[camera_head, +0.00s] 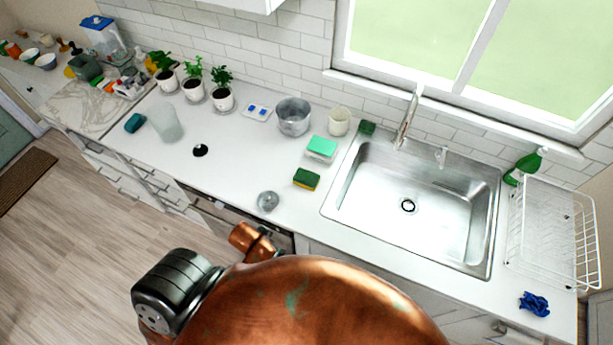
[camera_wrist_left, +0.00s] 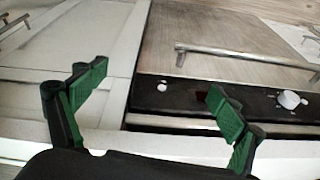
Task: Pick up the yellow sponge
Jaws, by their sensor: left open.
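The yellow sponge (camera_head: 306,180) lies on the white counter left of the sink in the head view. Its top is dark green and its yellow shows along the lower side. My left gripper (camera_wrist_left: 157,82) shows only in the left wrist view, with its green-padded fingers wide apart and nothing between them. It faces cabinet fronts and a black control panel, and the sponge is not in that view. My right gripper is in neither view.
A teal-and-white sponge (camera_head: 321,147) lies just behind the yellow one. A small glass (camera_head: 268,201) stands front left, a metal pot (camera_head: 293,116) and a cream cup (camera_head: 339,121) behind. The sink (camera_head: 415,205) is to the right. Bare counter lies left of the sponge.

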